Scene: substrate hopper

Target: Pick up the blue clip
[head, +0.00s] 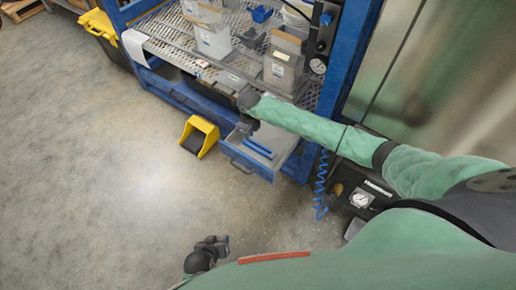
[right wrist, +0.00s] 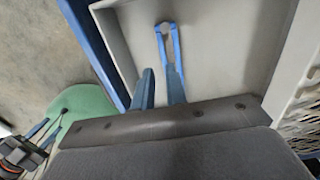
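The blue clip (right wrist: 177,50) lies in a pale grey open drawer (right wrist: 122,40), with its bent end away from my right gripper (right wrist: 160,72). In the head view, blue strips (head: 258,148) that look like the clip show in the drawer below my right gripper (head: 252,127). In the right wrist view, its two dark blue fingers are apart, with drawer floor visible between them. The right finger overlaps the near end of the clip; I cannot tell whether they touch. My left gripper (head: 214,245) hangs low over the floor, away from the bench; its fingers are too small to judge.
The drawer sits under a blue-framed bench with a mesh shelf (head: 170,45) holding grey bins (head: 283,70). A yellow foot pedal (head: 207,130) stands left of the drawer. A coiled blue hose (head: 321,185) and a black compressor (head: 368,197) are at right.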

